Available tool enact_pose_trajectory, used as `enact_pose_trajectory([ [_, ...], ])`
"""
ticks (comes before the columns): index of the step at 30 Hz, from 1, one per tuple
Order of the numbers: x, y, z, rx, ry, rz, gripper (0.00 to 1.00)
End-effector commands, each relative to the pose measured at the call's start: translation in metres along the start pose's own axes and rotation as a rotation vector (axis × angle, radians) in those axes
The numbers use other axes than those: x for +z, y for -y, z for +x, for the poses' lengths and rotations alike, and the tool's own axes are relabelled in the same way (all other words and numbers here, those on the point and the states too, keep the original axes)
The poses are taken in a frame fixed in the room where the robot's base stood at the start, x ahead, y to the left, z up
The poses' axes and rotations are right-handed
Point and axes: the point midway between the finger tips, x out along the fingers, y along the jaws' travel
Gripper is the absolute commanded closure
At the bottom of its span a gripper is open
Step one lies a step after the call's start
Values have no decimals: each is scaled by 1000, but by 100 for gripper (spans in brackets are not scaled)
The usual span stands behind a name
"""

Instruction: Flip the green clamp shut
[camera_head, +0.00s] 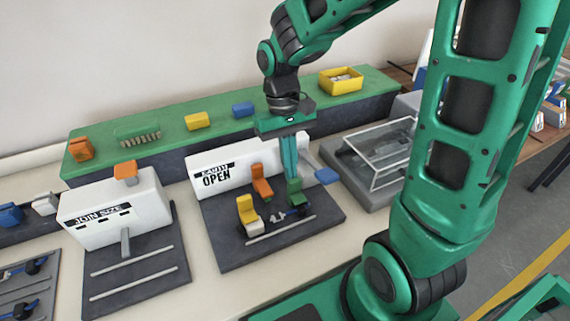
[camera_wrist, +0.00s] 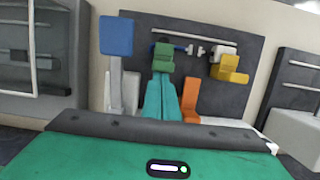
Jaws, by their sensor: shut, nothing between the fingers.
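The green clamp (camera_head: 295,192) stands at the right of the clamp row on the dark base plate (camera_head: 232,255), in front of the white panel marked "OPEN". It also shows in the wrist view (camera_wrist: 164,58), at the ends of my fingers. My gripper (camera_head: 290,174) points down just behind and above the green clamp, its fingers together and empty. In the wrist view the fingertips (camera_wrist: 168,77) overlap the clamp's near edge; I cannot tell whether they touch it. Whether the clamp is fully open or shut is unclear.
An orange clamp (camera_head: 262,188) and a yellow clamp (camera_head: 248,212) stand left of the green one. A blue paddle (camera_head: 327,175) is close on the right. A clear-lidded box (camera_head: 378,160) lies further right. The white "JOIN SIZE" block (camera_head: 115,205) is at left.

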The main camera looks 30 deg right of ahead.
Motion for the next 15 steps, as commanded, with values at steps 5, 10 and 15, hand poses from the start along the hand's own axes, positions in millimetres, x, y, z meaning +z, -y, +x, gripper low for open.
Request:
enact_pose_trajectory([
  [5, 4, 0, 1, 1, 13, -3, 100],
  [10, 4, 0, -13, 1, 11, -3, 100],
  [15, 4, 0, -43, 1, 5, -1, 100],
])
